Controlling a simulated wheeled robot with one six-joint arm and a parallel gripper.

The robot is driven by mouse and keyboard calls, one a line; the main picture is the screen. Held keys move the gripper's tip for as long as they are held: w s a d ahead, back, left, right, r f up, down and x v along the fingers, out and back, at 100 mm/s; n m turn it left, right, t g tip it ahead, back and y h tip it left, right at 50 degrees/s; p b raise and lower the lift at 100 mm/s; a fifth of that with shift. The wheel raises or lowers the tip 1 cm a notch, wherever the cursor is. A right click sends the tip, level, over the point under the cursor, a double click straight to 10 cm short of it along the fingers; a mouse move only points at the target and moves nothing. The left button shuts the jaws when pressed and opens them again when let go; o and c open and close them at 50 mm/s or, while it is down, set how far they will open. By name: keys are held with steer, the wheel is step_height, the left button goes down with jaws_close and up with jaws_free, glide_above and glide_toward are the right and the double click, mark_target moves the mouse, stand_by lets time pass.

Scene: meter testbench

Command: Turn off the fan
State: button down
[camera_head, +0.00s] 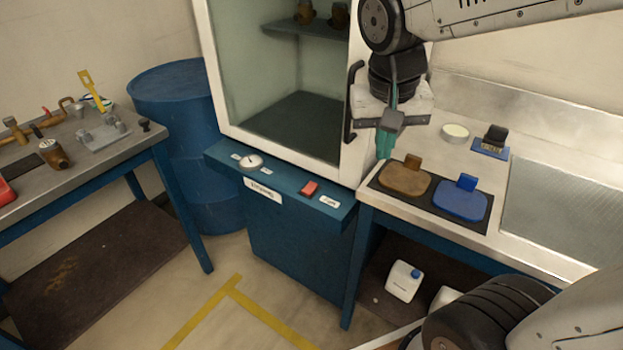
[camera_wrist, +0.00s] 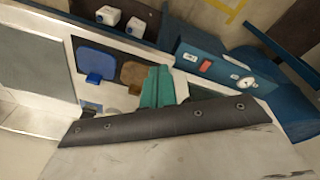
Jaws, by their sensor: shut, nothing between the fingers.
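A red rocker switch (camera_head: 310,188) sits on the blue front ledge of the fume cabinet, beside a small white label (camera_head: 330,201) too small to read. A round white dial (camera_head: 251,161) is farther left on the same ledge. In the wrist view the red switch (camera_wrist: 206,66) and the dial (camera_wrist: 246,82) lie right of my fingers. No fan is clearly visible. My gripper (camera_head: 385,146) has teal fingertips, shut and empty, pointing down above the bench right of the cabinet, apart from the switch. The teal fingers (camera_wrist: 157,88) also show in the wrist view.
The cabinet (camera_head: 225,70) is open-fronted, with a dark handle (camera_head: 352,100) near my gripper. Brown (camera_head: 404,180) and blue (camera_head: 460,201) handled pads lie on the right bench. A blue barrel (camera_head: 175,100) and a left table (camera_head: 130,151) stand left. Floor before the ledge is clear.

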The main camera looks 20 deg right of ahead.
steer(key=w+a+f+m+h, duration=0.1)
steer(key=w+f+m, duration=0.1)
steer(key=w, duration=0.4)
steer(key=w+a+f+m, duration=0.1)
steer(key=w+f, duration=0.2)
steer(key=w, duration=0.4)
steer(key=m+t, duration=0.1)
steer(key=m, duration=0.3)
glide_above(314, 185)
steer(key=s+a, duration=0.3)
steer(key=a, duration=0.1)
step_height(314, 185, down, 10)
steer(key=shift+w+h, duration=0.15)
steer(key=shift+h, duration=0.15)
steer(key=x, duration=1.3)
steer(key=shift+s+f, duration=0.3)
steer(key=shift+f, duration=0.2)
steer(key=shift+a, duration=0.1)
